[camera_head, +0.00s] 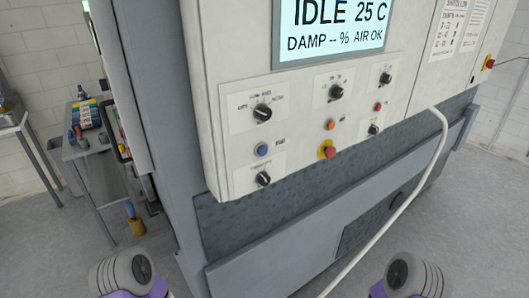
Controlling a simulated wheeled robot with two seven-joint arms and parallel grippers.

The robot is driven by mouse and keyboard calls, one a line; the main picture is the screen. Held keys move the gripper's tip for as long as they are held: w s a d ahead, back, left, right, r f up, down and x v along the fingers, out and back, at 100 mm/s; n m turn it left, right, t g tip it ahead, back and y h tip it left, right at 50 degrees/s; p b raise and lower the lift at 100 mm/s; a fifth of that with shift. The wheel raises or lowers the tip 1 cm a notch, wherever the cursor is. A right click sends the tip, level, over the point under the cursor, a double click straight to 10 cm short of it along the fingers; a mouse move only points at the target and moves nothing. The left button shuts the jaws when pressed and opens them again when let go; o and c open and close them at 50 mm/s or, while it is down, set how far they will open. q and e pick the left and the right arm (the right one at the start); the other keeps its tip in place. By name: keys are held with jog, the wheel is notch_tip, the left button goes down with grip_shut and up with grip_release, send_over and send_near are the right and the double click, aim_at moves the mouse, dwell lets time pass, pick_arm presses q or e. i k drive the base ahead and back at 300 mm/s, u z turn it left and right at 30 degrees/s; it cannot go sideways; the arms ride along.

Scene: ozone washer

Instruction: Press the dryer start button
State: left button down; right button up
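The machine's white control panel (215,75) faces me in the head view. The display (332,28) above reads "IDLE 25 C" and "DAMP -- % AIR OK". Nothing touches the panel. Only rounded grey and purple parts of my two arms show at the bottom edge, left and right. Neither gripper's fingers are in view.
A white hose (412,192) hangs in front at right. A cart (84,148) stands at left. Space before the panel looks clear.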

aim_at(263, 150)
jog(key=k, duration=0.5)
jog(key=z, duration=1.95)
jog(key=i, duration=1.4)
jog(key=u, duration=2.1)
